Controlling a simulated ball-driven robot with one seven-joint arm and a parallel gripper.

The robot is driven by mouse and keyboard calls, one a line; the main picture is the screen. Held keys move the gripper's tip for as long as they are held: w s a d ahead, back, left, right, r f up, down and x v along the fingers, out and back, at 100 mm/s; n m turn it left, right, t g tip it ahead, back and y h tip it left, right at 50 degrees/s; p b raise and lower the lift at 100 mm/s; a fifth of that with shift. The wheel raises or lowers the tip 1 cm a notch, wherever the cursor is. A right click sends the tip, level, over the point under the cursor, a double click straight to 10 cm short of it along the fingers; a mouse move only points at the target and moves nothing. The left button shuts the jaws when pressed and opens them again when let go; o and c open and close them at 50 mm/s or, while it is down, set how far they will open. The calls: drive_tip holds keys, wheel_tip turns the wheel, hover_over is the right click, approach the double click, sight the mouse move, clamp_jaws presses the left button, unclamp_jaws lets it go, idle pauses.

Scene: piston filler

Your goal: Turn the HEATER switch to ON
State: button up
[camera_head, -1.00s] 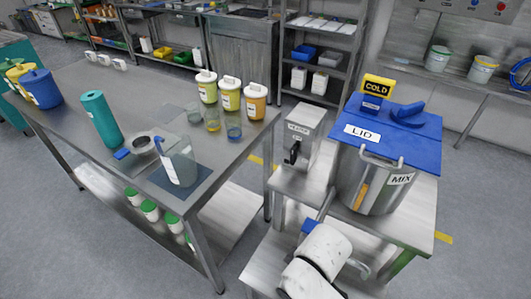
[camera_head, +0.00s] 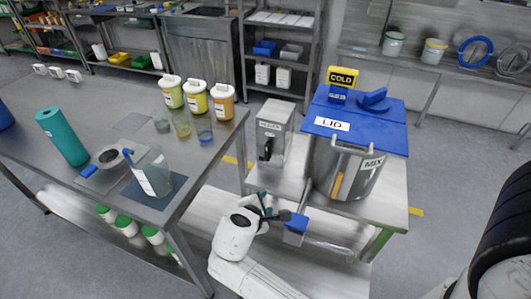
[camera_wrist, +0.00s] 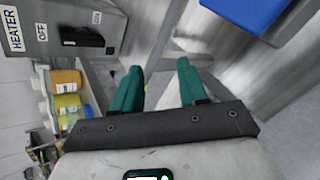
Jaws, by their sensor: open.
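The grey HEATER box (camera_head: 272,128) stands on the steel stand in the head view, left of the mixing pot. Its black switch handle (camera_head: 265,149) is on the front face. In the wrist view the handle (camera_wrist: 83,37) lies in line with the OFF label (camera_wrist: 41,33); the ON label (camera_wrist: 96,17) is off to its side. My gripper (camera_head: 270,208) is below and in front of the box in the head view. In the wrist view my gripper (camera_wrist: 160,72) has its green fingers apart with nothing between them. The handle is left of and beyond the fingers, not touched.
A pot with a blue lid (camera_head: 358,120) stands right of the box. A blue block (camera_head: 296,224) is close to my gripper. The steel table (camera_head: 60,105) at left holds bottles, beakers and a jug. Open floor lies at right.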

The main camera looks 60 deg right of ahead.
sight(267, 152)
drive_tip(key=w+d+r+n+h, duration=0.1)
drive_tip(key=w+d+n+h, duration=0.1)
drive_tip(key=d, duration=0.3)
drive_tip(key=w+d+r+n+h, duration=0.1)
drive_tip(key=w+d+n+h, duration=0.1)
drive_tip(key=d+n, duration=0.3)
drive_tip(key=w+d+r+n+t+h+p, duration=0.1)
drive_tip(key=w+d+n+h, duration=0.2)
drive_tip(key=d+n, duration=0.1)
drive_tip(key=shift+w+d+r, duration=0.15)
drive_tip(key=shift+d+r, duration=0.25)
drive_tip(key=shift+d, duration=0.05)
drive_tip(key=shift+c, duration=0.4)
clamp_jaws()
